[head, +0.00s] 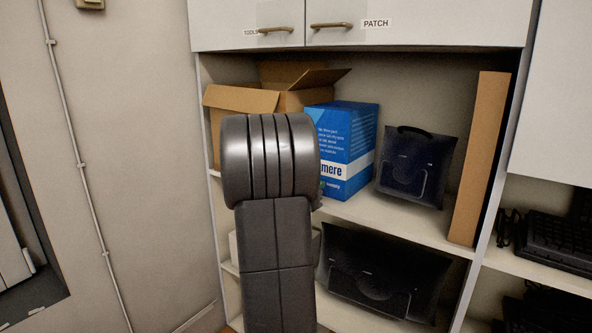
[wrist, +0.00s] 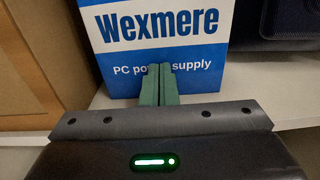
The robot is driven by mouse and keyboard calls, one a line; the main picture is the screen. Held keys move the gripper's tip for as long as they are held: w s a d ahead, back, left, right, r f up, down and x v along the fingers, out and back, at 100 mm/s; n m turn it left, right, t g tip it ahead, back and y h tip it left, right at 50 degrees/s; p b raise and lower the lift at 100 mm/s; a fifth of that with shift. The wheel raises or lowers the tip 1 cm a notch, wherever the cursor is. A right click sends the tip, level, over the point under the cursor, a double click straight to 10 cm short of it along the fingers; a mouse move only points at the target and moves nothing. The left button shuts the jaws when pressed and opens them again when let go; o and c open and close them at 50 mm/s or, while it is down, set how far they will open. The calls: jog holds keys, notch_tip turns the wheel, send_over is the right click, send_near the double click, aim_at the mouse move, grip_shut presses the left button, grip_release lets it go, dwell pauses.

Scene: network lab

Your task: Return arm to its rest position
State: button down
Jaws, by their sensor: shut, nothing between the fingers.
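My gripper (wrist: 158,84) shows in the wrist view as two green fingers held together, with nothing between them. The fingers point at the front of a blue and white box (wrist: 160,45) marked "Wexmere PC power supply". I cannot tell whether they touch it. In the head view my arm rises in front of the shelf and hides my gripper. The blue box (head: 346,148) stands on the upper shelf, just right of my arm, partly hidden by it.
An open cardboard box (head: 240,99) stands left of the blue box. Closed cupboard doors (head: 420,28) hang above. Keyboards (head: 560,240) lie at far right.

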jog(key=p+v, duration=0.5)
jog(key=v, duration=1.9)
jog(key=shift+s+a, duration=0.25)
jog(key=shift+s, duration=0.05)
jog(key=shift+r, duration=0.15)
